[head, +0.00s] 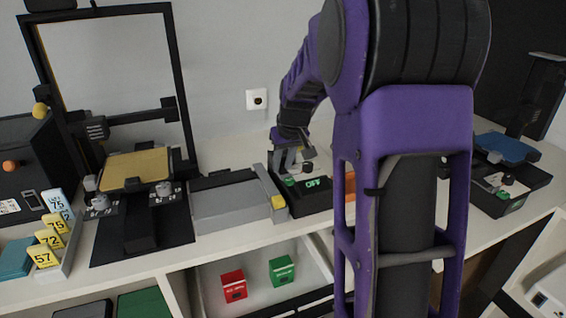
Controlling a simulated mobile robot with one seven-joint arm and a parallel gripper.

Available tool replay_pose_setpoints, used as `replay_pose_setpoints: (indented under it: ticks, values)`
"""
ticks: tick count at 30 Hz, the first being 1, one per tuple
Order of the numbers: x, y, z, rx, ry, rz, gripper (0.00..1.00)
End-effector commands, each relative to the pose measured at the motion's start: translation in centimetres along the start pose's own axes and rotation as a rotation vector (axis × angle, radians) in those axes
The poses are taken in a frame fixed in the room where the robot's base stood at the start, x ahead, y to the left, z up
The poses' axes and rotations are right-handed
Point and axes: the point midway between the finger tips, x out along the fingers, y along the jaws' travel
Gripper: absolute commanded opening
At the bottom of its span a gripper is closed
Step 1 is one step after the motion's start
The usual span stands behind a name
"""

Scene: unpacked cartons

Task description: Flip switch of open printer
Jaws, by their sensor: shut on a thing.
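A black printer base (308,198) stands on the counter in the middle, with a green-lit display (313,183) that reads OFF. The rest of this printer is largely hidden behind my arm. My gripper (291,158) is low over the back left part of this base, at its small controls. It is shut on a small part there that looks like the switch, but the fingers hide most of it. A small dark knob on a grey stem shows just right of the fingers.
A black-framed printer with a gold bed (135,168) stands at left, a blue-bed printer (507,147) at right. A grey box (228,200) lies left of the middle base. Numbered cards (50,238) stand far left. Red (233,286) and green (282,270) boxes sit in the shelf below.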

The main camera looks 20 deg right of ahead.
Motion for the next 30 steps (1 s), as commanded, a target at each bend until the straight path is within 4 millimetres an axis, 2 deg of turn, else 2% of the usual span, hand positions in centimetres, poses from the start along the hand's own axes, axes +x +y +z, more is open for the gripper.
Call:
replay_pose_setpoints:
  ticks: [10,18,30]
  values:
    - [-0.3,-0.02,-0.23,-0.001,-0.018,-0.001,0.0]
    - [-0.6,-0.04,-0.8,0.0,-0.139,-0.002,0.0]
    - [0.08,-0.03,-0.87,0.0,-0.259,0.0,0.0]
